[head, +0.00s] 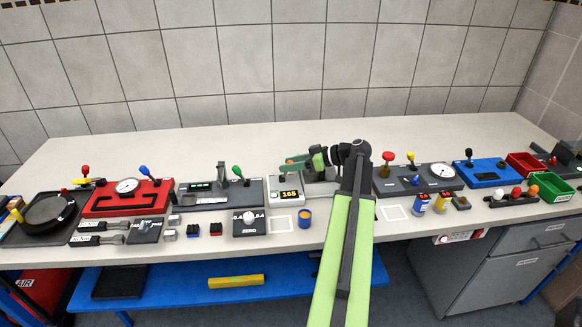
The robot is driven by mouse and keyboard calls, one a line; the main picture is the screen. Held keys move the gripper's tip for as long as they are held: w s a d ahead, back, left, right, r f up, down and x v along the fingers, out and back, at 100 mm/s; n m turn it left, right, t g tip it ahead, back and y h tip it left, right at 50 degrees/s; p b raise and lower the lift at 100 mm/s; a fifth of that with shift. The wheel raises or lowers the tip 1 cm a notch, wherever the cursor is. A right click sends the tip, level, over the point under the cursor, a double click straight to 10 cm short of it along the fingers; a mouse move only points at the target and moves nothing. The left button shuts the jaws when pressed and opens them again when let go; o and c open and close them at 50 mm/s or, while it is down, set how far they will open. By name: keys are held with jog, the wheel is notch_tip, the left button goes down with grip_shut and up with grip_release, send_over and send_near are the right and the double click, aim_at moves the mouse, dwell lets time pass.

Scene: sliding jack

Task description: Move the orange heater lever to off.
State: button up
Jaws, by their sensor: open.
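The heater unit is a light grey box (289,196) with a lit display, at the middle of the bench in the head view. A small orange piece (290,160), which looks like the lever's knob, shows just behind the box at my gripper's tip. My gripper (298,163) is open and reaches left over the back of the unit, its green and dark parts around or beside the orange piece. I cannot tell whether they touch. The arm and gripper hide much of the unit's right side, and the lever's shaft and markings are not readable.
A panel with a green-knobbed lever (237,171) stands left of the heater. A panel with a gauge (441,171) and a red knob (388,157) stand right. The bench behind the panels is clear.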

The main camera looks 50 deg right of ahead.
jog(key=shift+c, duration=0.2)
grip_shut()
dwell(1.1)
